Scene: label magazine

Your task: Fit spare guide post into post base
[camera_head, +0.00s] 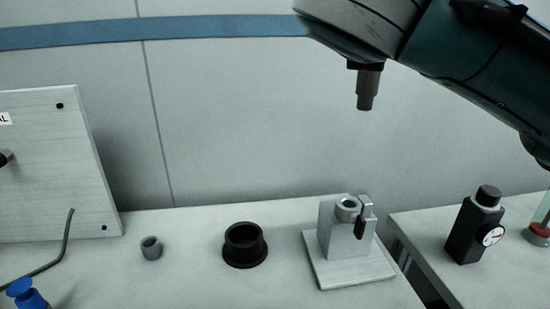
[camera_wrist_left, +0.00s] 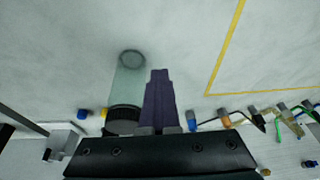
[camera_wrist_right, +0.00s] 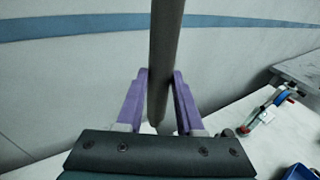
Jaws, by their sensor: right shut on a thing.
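The spare guide post (camera_wrist_right: 166,45) is a dark grey rod between the purple fingers of my right gripper (camera_wrist_right: 160,78), which is shut on it. In the head view the stepped lower end of the post (camera_head: 367,88) points down, in the air. Below it stands a light grey block with a round bore and a side lever, apparently the post base (camera_head: 338,235), on a square plate. The post is well above and apart from it. My left gripper (camera_wrist_left: 160,75) shows only in its wrist view, its fingers together with nothing visible between them.
A black flanged ring (camera_head: 244,247) and a small grey ring (camera_head: 151,248) stand left of the block. A black gauge unit (camera_head: 475,225) is on the right-hand table, across a gap. A tilted panel (camera_head: 55,165) stands at left. A clear cylinder (camera_wrist_left: 128,80) is beside my left fingers.

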